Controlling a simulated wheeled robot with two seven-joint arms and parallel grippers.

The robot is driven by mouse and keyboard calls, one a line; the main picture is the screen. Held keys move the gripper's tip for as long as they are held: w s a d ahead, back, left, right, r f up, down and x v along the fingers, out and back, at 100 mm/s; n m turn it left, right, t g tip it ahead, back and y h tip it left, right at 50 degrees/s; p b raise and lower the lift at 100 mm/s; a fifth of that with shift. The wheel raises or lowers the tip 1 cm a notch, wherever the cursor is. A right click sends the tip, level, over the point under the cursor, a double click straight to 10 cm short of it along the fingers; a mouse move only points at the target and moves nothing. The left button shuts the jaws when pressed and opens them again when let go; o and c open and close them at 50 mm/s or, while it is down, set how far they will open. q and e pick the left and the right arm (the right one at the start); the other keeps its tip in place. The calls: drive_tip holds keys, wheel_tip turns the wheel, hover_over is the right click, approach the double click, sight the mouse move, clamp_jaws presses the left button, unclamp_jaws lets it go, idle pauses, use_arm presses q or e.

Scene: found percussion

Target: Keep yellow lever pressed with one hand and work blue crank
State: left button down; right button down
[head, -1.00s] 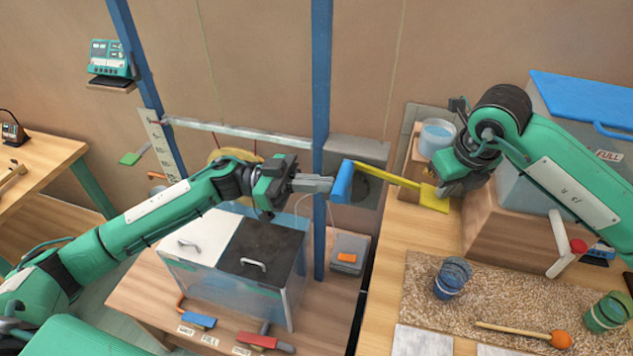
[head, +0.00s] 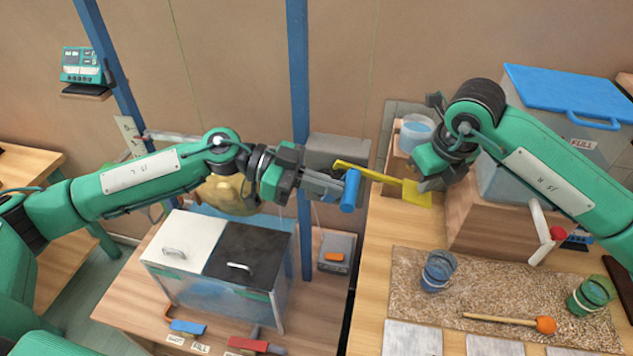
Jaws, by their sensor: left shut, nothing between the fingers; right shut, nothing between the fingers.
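The yellow lever (head: 416,193) is a bar with a wide paddle end, reaching right from a grey box on the wall. My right gripper (head: 424,184) is shut at its paddle; I cannot tell whether it touches the paddle or is just above it. The blue crank (head: 350,190) shows as a blue cylindrical handle standing near the lever's left end. My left gripper (head: 338,188) is shut, its fingertips right at the left side of the blue handle, with nothing between them. The fingers hide part of the crank's mounting.
A tank with a white and a black lid (head: 248,250) stands below my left arm. On the right bench are a blue cup (head: 438,270), a green cup (head: 590,294), an orange-headed mallet (head: 545,324) and a bin with a blue lid (head: 560,92).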

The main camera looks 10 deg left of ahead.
use_arm(q)
drive_tip(key=shift+d+f+y, duration=2.6)
drive_tip(key=shift+d+f, duration=0.4)
drive_tip(key=shift+d, duration=1.25)
wheel_tip(320, 180, down, 9)
drive_tip(key=y, duration=0.5)
drive_tip(key=shift+a+r+y, duration=0.2)
drive_tip(key=shift+a+y, duration=0.2)
drive_tip(key=shift+a, duration=0.05)
drive_tip(key=shift+a+f+y, duration=0.3)
drive_tip(key=shift+f+y, duration=0.2)
drive_tip(key=shift+y, duration=0.2)
drive_tip(key=shift+a+f+y, duration=0.4)
drive_tip(key=shift+f+y, duration=0.1)
drive_tip(key=shift+y, duration=0.7)
drive_tip(key=shift+a+f+y, duration=0.1)
drive_tip(key=shift+a+y, duration=0.2)
drive_tip(key=shift+y, duration=0.1)
